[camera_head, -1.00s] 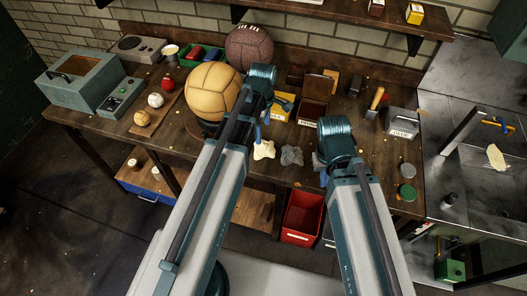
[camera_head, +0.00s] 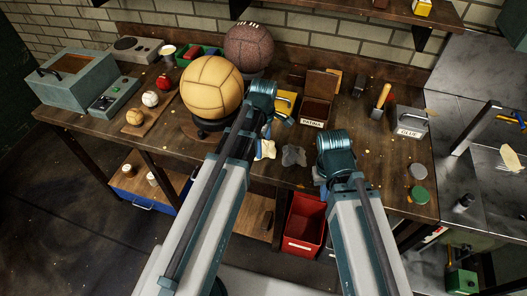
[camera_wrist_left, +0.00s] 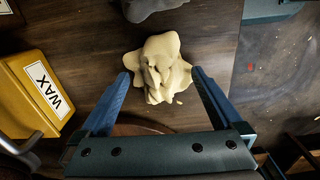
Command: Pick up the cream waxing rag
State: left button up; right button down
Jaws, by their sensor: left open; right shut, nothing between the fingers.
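The cream waxing rag (camera_head: 266,151) lies crumpled near the front edge of the workbench, partly hidden by my left arm in the head view. In the left wrist view the whole cream rag (camera_wrist_left: 158,62) shows, with my left gripper (camera_wrist_left: 160,74) open and its two blue fingers on either side of it. I cannot tell whether the fingers touch it. The left gripper (camera_head: 267,132) is partly hidden in the head view. My right gripper (camera_head: 321,188) is shut and empty near the bench's front edge, mostly hidden by its own wrist.
A grey rag (camera_head: 293,156) lies just right of the cream one. A yellow wax box (camera_wrist_left: 38,92) stands close to the left gripper. A tan ball (camera_head: 211,86) sits on a stand to the left. A patina box (camera_head: 313,112) and glue box (camera_head: 411,122) stand behind.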

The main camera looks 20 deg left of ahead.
pick_arm(q)
jog(key=shift+f, duration=0.5)
jog(key=shift+r, duration=0.1)
pick_arm(e)
jog(key=shift+f, duration=0.45)
pick_arm(q)
jog(key=shift+c, duration=0.2)
jog(key=c, duration=1)
jog(key=shift+c, duration=0.2)
jog(key=shift+r, duration=0.1)
pick_arm(e)
jog(key=shift+r, duration=0.1)
